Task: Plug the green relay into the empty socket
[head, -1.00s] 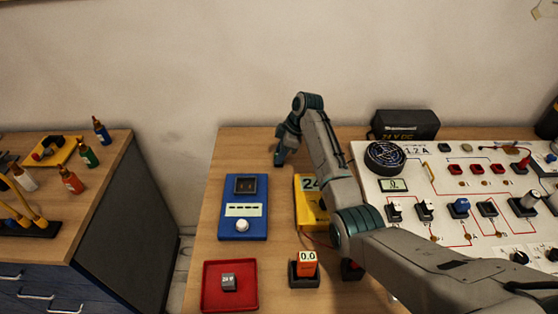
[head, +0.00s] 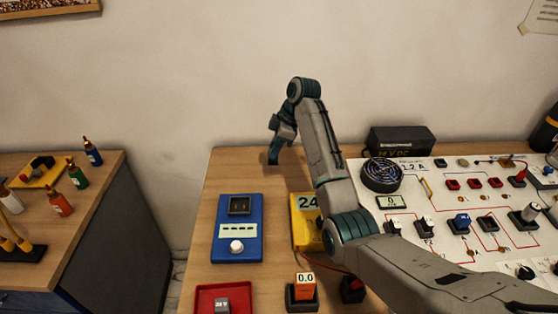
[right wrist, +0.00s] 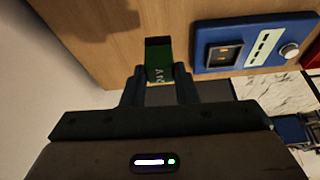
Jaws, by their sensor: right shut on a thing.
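My right gripper (head: 273,160) is over the back left part of the bench, beyond the blue unit (head: 225,246). In the right wrist view, the right gripper (right wrist: 160,85) is shut on the green relay (right wrist: 157,58), a small block with a dark end and white lettering. In the head view I cannot make out the relay clearly. The blue unit has a dark square socket (head: 239,205) with nothing in it; this socket (right wrist: 223,54) also shows in the right wrist view, to the right of the relay and apart from it. My left gripper is not in view.
A yellow meter (head: 304,238) stands partly behind my right arm. An orange block (head: 305,287) sits in a dark holder. The white circuit board (head: 405,231) fills the right side.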

